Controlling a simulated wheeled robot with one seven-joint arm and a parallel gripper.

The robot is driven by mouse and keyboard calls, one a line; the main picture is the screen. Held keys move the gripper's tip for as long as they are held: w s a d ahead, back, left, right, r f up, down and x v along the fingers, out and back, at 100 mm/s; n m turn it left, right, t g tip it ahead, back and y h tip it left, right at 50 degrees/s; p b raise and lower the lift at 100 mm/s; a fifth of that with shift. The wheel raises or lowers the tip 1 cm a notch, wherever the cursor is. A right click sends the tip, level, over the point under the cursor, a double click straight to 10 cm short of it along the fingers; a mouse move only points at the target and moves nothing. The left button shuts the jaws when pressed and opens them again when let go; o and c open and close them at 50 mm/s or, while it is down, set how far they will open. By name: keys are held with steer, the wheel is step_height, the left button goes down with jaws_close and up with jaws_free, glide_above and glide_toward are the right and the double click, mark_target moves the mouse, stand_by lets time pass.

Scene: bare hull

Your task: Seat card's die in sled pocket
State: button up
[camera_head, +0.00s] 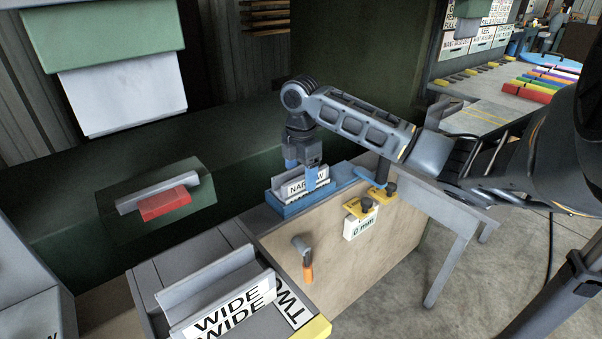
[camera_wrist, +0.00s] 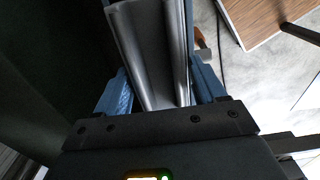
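A grey channel-shaped die labelled NARROW (camera_head: 296,188) stands upright at the blue sled (camera_head: 291,211) on the bench's back edge. My gripper (camera_head: 300,172) points down over it, one blue finger behind and one in front of the label. In the wrist view, the grey die (camera_wrist: 155,50) lies between the two blue fingers of my gripper (camera_wrist: 160,84), very close to both. Whether they press on it is unclear. The sled pocket under the die is hidden. A second grey die labelled WIDE (camera_head: 228,318) stands at the front left.
Open floor (camera_head: 480,290) lies to the right.

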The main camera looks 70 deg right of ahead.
steer(key=shift+o, duration=1.2)
steer(key=shift+r, duration=0.15)
step_height(320, 180, up, 12)
steer(key=shift+b, duration=0.3)
